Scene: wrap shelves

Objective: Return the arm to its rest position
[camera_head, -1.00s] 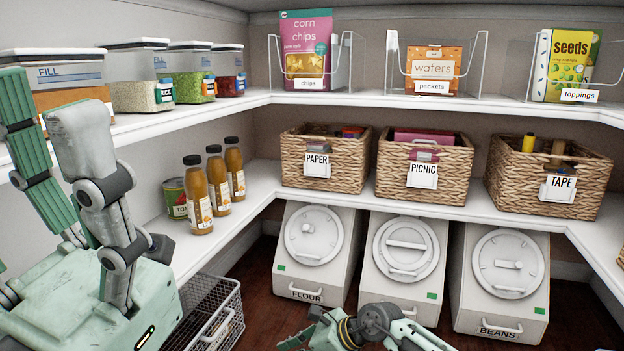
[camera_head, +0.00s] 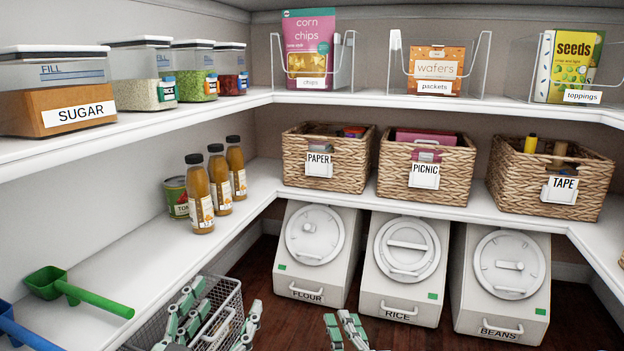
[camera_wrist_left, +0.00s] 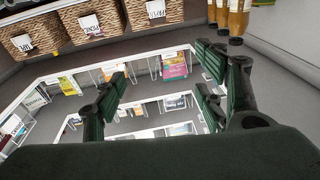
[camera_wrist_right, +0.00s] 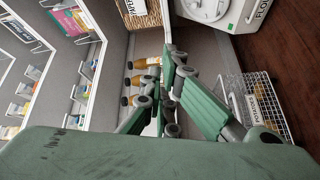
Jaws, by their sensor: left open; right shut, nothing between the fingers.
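My left gripper (camera_head: 215,312) is low at the bottom of the head view, in front of the wire basket. Its fingers are spread with nothing between them, also in the left wrist view (camera_wrist_left: 158,92). My right gripper (camera_head: 345,328) shows at the bottom edge of the head view, right of the left one and in front of the flour and rice bins. Its fingers are together and empty; in the right wrist view (camera_wrist_right: 164,80) they also meet. Neither gripper appears to touch the shelves or goods. The arms behind them are mostly out of the head view.
A green scoop (camera_head: 78,291) and a blue handle (camera_head: 22,332) lie on the lower left shelf (camera_head: 135,268). Three bottles (camera_head: 221,184) and a can (camera_head: 176,198) stand behind. The wire basket (camera_head: 225,292) and bins (camera_head: 404,260) are below. The sugar box (camera_head: 62,105) sits on the upper shelf.

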